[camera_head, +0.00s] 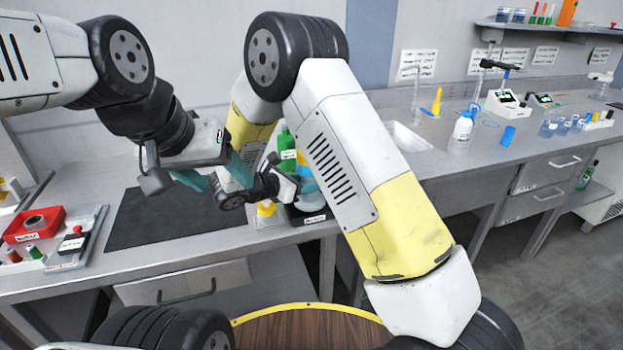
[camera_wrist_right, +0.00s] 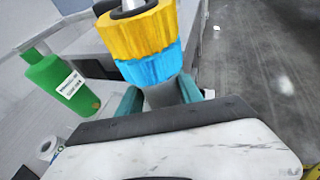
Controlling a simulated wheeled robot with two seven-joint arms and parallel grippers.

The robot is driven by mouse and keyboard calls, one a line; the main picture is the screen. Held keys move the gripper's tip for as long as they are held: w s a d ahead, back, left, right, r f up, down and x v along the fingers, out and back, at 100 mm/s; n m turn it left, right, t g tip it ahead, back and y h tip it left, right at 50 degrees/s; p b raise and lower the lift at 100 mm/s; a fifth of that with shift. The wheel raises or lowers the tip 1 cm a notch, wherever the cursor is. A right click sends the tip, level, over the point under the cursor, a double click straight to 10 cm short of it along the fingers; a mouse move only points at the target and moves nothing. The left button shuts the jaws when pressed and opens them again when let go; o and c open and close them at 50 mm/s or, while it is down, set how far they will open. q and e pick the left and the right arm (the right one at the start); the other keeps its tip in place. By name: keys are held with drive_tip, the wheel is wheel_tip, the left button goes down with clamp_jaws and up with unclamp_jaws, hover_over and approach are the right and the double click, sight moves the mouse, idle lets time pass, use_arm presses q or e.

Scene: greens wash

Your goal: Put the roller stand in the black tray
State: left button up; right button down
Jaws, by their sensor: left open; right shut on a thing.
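My right gripper (camera_head: 304,181) is shut on the roller stand (camera_head: 303,162), a piece with a yellow and a blue ring. In the right wrist view the roller stand (camera_wrist_right: 150,35) rises from between the teal fingers of my right gripper (camera_wrist_right: 161,97). The black tray (camera_head: 312,219), with a white label on its front, is on the bench close to my right gripper and partly hidden by my right arm. From these views I cannot tell the exact gap between stand and tray. My left gripper (camera_head: 214,175) is open and empty above the dark mat.
A green bottle (camera_head: 286,143) stands behind the right gripper and also shows in the right wrist view (camera_wrist_right: 62,85). A yellow-topped item (camera_head: 266,209) is beside the tray. The black mat (camera_head: 160,226) is bare. A red box (camera_head: 35,222) is at left, a wash bottle (camera_head: 462,131) at right.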

sight(313, 202)
drive_tip(key=shift+s+a+f, duration=0.15)
drive_tip(key=shift+s+f, duration=0.05)
drive_tip(key=shift+f, duration=1.15)
drive_tip(key=shift+f, duration=0.1)
drive_tip(key=c, duration=0.8)
unclamp_jaws()
drive_tip(key=shift+o, duration=0.2)
